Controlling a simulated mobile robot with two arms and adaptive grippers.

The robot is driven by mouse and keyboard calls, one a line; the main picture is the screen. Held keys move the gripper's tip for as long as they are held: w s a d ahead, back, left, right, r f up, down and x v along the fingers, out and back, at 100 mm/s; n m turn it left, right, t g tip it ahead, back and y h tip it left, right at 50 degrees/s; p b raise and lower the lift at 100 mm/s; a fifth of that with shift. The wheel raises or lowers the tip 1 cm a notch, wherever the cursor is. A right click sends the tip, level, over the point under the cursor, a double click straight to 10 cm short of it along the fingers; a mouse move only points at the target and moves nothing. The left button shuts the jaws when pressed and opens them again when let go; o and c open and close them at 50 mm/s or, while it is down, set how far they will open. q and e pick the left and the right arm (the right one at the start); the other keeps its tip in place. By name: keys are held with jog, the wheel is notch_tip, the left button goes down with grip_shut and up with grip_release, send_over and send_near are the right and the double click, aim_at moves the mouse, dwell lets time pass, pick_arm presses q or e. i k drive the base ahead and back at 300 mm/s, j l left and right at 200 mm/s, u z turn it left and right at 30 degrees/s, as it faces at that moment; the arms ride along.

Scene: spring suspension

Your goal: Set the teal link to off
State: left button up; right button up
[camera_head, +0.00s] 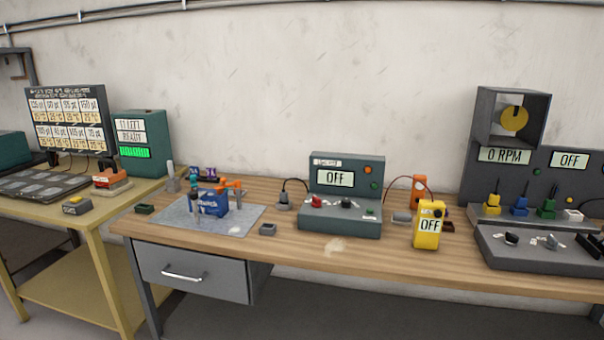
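No part is plainly marked as the teal link. A small teal and dark part (193,181) stands at the back of the grey mat (246,222), beside orange parts (230,184) and a blue box (213,203). A dark green-grey control unit (340,226) stands mid-bench with its display reading OFF, a red knob (316,201) and a black knob (346,203). At the right, a green connector or lever (546,208) stands in a row with yellow, blue and white ones. Neither gripper is in view.
A yellow meter (428,226) reading OFF stands right of centre. A fan box (513,117) sits above a panel reading 0 RPM and OFF. A yellow table (98,214) adjoins left. The bench's front middle is clear.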

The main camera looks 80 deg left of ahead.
aim_at(193, 177)
jog(key=k+l+u, duration=0.1)
jog(key=u, duration=3.3)
jog(key=i+j, duration=0.2)
jog(key=j, duration=0.15)
jog(key=z, duration=0.05)
